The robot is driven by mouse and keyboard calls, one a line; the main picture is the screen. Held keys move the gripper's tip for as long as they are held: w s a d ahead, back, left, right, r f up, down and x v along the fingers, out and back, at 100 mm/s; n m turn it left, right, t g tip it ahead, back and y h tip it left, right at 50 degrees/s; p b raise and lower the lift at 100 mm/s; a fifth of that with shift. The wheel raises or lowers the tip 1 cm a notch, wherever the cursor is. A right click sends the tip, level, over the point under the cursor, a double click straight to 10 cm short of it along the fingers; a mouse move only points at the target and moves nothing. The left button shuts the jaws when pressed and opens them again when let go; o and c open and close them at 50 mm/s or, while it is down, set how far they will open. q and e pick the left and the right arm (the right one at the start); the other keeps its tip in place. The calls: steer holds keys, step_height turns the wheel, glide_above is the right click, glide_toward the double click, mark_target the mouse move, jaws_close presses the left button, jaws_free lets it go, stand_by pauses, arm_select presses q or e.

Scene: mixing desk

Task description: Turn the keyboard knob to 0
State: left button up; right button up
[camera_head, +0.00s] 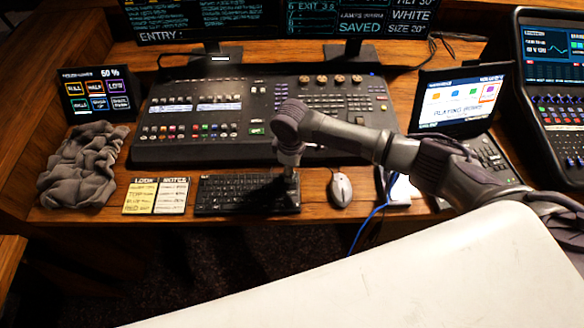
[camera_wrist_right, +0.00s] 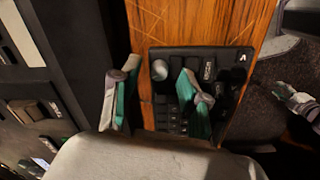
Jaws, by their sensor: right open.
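The black keyboard (camera_head: 235,194) lies on the wooden desk in front of the large console. My right gripper (camera_head: 291,204) points down over its right end. In the wrist view, the keyboard (camera_wrist_right: 207,60) shows a round, grey-topped knob (camera_wrist_right: 160,70) at one corner. My right gripper (camera_wrist_right: 160,98) is open there, its teal-lined fingers spread with the knob lying between their lines in the picture. I cannot tell whether a finger touches it or read its setting. In the head view the arm and gripper hide the knob. My left gripper is not clearly seen.
A white mouse (camera_head: 341,189) lies right of the keyboard. The large console (camera_head: 215,115) is close behind it. Note cards (camera_head: 156,196) and a crumpled grey cloth (camera_head: 82,166) lie left. A tilted touchscreen (camera_head: 460,98) stands right. A blue cable (camera_head: 370,217) hangs over the front edge.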

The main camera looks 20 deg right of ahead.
steer(key=shift+f, duration=0.5)
steer(key=shift+c, duration=0.2)
jaws_close()
